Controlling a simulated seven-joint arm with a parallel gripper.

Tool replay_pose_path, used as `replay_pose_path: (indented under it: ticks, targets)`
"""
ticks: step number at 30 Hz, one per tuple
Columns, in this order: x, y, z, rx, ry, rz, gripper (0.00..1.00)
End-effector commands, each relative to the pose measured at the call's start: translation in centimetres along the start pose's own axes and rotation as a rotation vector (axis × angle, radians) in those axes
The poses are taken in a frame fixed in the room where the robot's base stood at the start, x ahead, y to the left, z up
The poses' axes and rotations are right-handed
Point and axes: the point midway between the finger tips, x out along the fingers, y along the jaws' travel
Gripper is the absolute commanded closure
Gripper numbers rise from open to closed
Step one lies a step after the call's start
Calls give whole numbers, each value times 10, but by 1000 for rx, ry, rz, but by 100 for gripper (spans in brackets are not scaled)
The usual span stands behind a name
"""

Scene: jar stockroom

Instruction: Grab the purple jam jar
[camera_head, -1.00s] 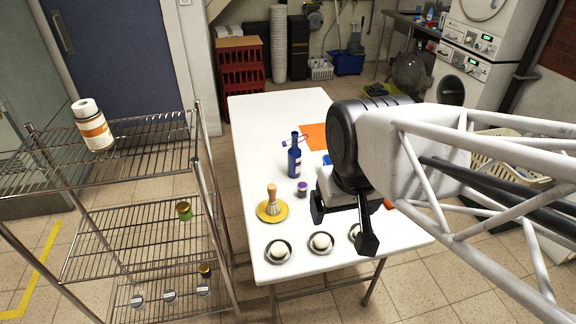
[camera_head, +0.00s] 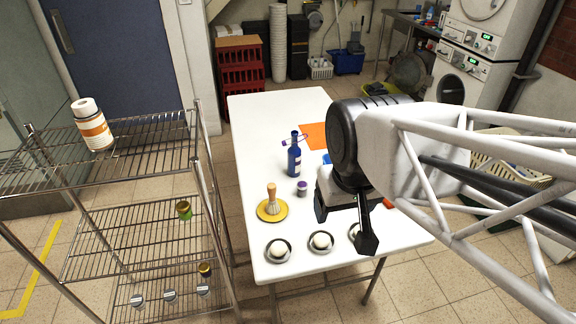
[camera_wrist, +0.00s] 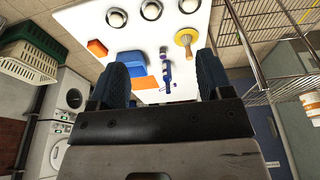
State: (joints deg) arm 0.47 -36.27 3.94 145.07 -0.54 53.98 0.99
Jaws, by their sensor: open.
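The purple jam jar (camera_head: 302,188) is small, has a purple lid and stands upright on the white table (camera_head: 262,125), just in front of a blue bottle (camera_head: 294,158). In the wrist view the jar (camera_wrist: 163,51) shows small and apart from the fingers, near the blue bottle (camera_wrist: 168,76). My gripper (camera_head: 343,222) is open and empty, to the right of the jar in the head view. Its two fingers (camera_wrist: 162,82) frame part of the table in the wrist view. Nothing covers the jar in the head view.
A yellow plate (camera_head: 282,213) with a brush (camera_head: 271,195) is left of the jar. Several grey dishes with white round things (camera_head: 321,242) line the near edge. An orange sheet (camera_head: 313,135) lies further back. A wire shelf (camera_head: 130,215) stands left of the table.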

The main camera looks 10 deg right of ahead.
Motion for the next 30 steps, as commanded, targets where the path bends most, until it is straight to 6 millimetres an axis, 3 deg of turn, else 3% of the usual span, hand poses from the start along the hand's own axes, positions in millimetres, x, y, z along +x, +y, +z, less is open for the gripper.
replay_pose_path:
  ticks: [11, 30]
  targets:
    - [19, -10, -17, 115, -70, -89, 27]
    - [102, -38, -102, 669, -336, -454, 27]
